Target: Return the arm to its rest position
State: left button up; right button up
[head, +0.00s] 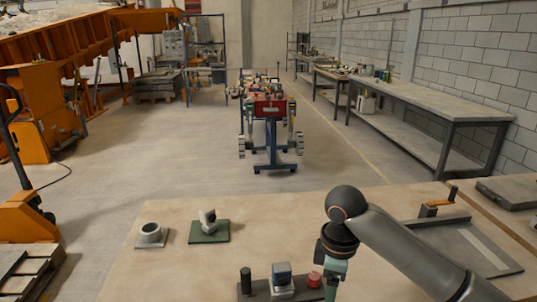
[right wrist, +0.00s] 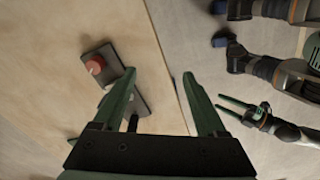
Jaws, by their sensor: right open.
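My right arm comes in from the right in the head view and reaches over the wooden table (head: 180,265). Its gripper (head: 333,280) points down beside the dark control plate, with its tips hard to make out. In the right wrist view, this gripper (right wrist: 159,73) has two green fingers spread wide with nothing between them. Its left finger partly covers the dark plate (right wrist: 105,55) with a red knob (right wrist: 95,65). My left gripper (right wrist: 232,106) shows at the right of that view, its two green fingers apart and empty. It is not in the head view.
The dark plate bears a black handle (head: 246,281), a grey-blue block (head: 282,274) and the red knob (head: 314,279). A grey ring-shaped part (head: 151,235) and a green-based fixture (head: 209,228) stand at left. A flat panel (head: 460,245) lies at right. Middle tabletop is clear.

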jog(key=s+d+m+h, duration=0.25)
jog(key=d+m, duration=0.35)
jog(key=d, duration=2.2)
notch_tip(320, 180, down, 15)
jog(key=t, duration=0.3)
jog(key=s+a+f+t+y, duration=0.2)
jog(key=s+f+t, duration=0.2)
jog(key=s+f, duration=0.5)
jog(key=s+a+n+t+y, duration=0.1)
jog(key=s+a+n+y, duration=0.15)
jog(key=s, duration=0.45)
pick_arm(q)
jog(key=shift+s+a+m+y+p, duration=0.4)
jog(key=shift+s+a+m+p, duration=0.3)
jog(key=shift+m, duration=0.5)
pick_arm(e)
jog(key=s+a+f+m+t, duration=0.1)
jog(key=a+m, duration=0.8)
jog(key=a, duration=1)
jog(key=shift+s, duration=0.2)
pick_arm(q)
jog(key=shift+a, duration=0.1)
pick_arm(e)
jog(key=shift+a, duration=0.1)
